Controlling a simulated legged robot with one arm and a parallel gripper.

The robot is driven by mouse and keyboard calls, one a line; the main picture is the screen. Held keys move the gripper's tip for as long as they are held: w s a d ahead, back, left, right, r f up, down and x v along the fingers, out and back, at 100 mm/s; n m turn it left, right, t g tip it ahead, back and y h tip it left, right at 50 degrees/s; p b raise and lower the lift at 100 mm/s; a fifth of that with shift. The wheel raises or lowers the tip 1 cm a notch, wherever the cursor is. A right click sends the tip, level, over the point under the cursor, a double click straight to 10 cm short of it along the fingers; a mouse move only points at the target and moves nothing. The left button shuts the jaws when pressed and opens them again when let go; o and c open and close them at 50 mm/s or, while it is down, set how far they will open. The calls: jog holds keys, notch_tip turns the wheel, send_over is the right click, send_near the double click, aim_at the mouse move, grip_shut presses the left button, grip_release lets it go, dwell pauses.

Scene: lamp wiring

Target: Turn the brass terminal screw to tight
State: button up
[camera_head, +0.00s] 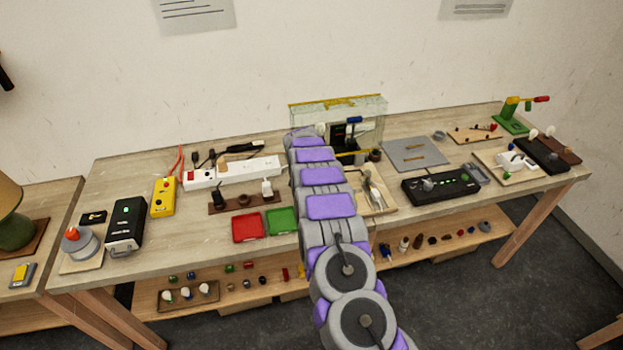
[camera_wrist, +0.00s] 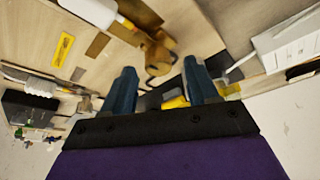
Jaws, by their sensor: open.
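My gripper (camera_wrist: 159,66) is open in the wrist view, its two dark blue fingers spread apart. A rounded brass-brown piece (camera_wrist: 157,52) shows between and beyond the fingertips. I cannot tell whether it is the terminal screw or whether the fingers touch it. Nothing is clearly held. In the head view my arm reaches over the bench to a clear-walled box (camera_head: 368,108) with a yellow top edge at the back. My arm hides much of the area there, and the gripper cannot be made out. The terminal screw cannot be picked out in the head view.
A white power strip (camera_head: 232,172), a red tray (camera_head: 248,227) and a green tray (camera_head: 281,220) lie left of my arm. A wooden tray (camera_head: 386,208), a grey mat (camera_head: 430,141) and a black box (camera_head: 433,194) lie right. The wall stands close behind.

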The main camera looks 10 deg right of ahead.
jog(key=v, duration=1.5)
jog(key=shift+r, duration=0.35)
jog(key=shift+s+a, duration=0.1)
jog(key=shift+a, duration=0.05)
jog(key=s+a+r+n+g+y+b, duration=0.1)
jog(key=s+r+n, duration=0.15)
jog(key=s, duration=1.05)
jog(key=s+a+r+n+g+b, duration=0.15)
jog(key=s+r, duration=0.25)
jog(key=s, duration=1)
jog(key=s+r+n+g+y+b, duration=0.1)
jog(key=s+r+n+g, duration=0.15)
jog(key=s, duration=1.05)
jog(key=s+f+b, duration=0.1)
jog(key=s+f, duration=0.1)
jog(key=s, duration=1.5)
jog(key=shift+s+a+f+g+y, duration=0.25)
jog(key=shift+s+a+g+y, duration=0.05)
jog(key=shift+s+a, duration=0.1)
jog(key=shift+n, duration=0.25)
